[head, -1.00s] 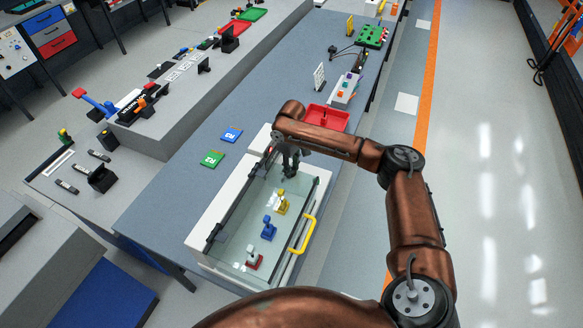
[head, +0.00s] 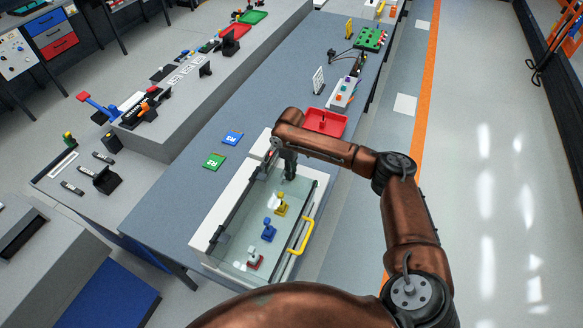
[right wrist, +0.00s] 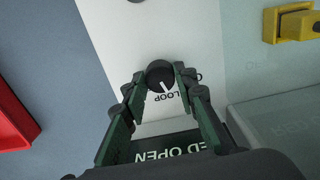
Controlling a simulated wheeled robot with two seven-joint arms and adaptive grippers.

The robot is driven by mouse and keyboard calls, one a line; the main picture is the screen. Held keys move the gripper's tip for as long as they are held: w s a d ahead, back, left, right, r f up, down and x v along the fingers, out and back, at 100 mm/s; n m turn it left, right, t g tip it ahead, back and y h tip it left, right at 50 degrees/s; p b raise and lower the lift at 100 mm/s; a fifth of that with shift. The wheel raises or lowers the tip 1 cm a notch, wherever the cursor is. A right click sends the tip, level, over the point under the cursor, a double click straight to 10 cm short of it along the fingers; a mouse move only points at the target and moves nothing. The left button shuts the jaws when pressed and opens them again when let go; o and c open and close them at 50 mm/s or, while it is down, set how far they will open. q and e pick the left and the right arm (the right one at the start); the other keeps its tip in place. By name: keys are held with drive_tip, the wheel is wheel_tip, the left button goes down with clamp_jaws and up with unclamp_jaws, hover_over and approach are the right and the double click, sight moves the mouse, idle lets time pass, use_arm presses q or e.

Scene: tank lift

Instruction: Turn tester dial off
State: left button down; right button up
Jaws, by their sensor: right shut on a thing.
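The tester dial (right wrist: 160,75) is a round black knob with a white pointer line, on a white panel (right wrist: 115,30) in the right wrist view. The pointer faces the lower part of that picture, near the upside-down word LOOP. My right gripper (right wrist: 160,79) has its two fingers on either side of the dial and is shut on it. In the head view my right gripper (head: 289,168) reaches down at the far end of the glass-topped case, and the dial is hidden there. My left gripper is not in view.
The glass-topped case (head: 235,240) holds yellow, blue and red pieces and has a yellow handle (head: 302,236). A red tray (head: 340,127) stands just beyond my right gripper. Green (head: 214,161) and blue (head: 233,138) cards lie left on the bench, with free room around them.

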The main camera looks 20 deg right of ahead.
drive_tip(key=shift+r+n+p, duration=0.25)
drive_tip(key=shift+n+p, duration=0.55)
drive_tip(key=shift+n, duration=0.2)
drive_tip(key=n+p, duration=0.2)
drive_tip(key=shift+n, duration=0.3)
drive_tip(key=n+p, duration=0.1)
drive_tip(key=n, duration=0.3)
drive_tip(key=shift+w+f+p, duration=0.1)
drive_tip(key=shift+f+p, duration=0.05)
drive_tip(key=shift+p, duration=0.15)
drive_tip(key=shift+n, duration=0.3)
drive_tip(key=o, duration=1.2)
drive_tip(key=shift+c, duration=0.2)
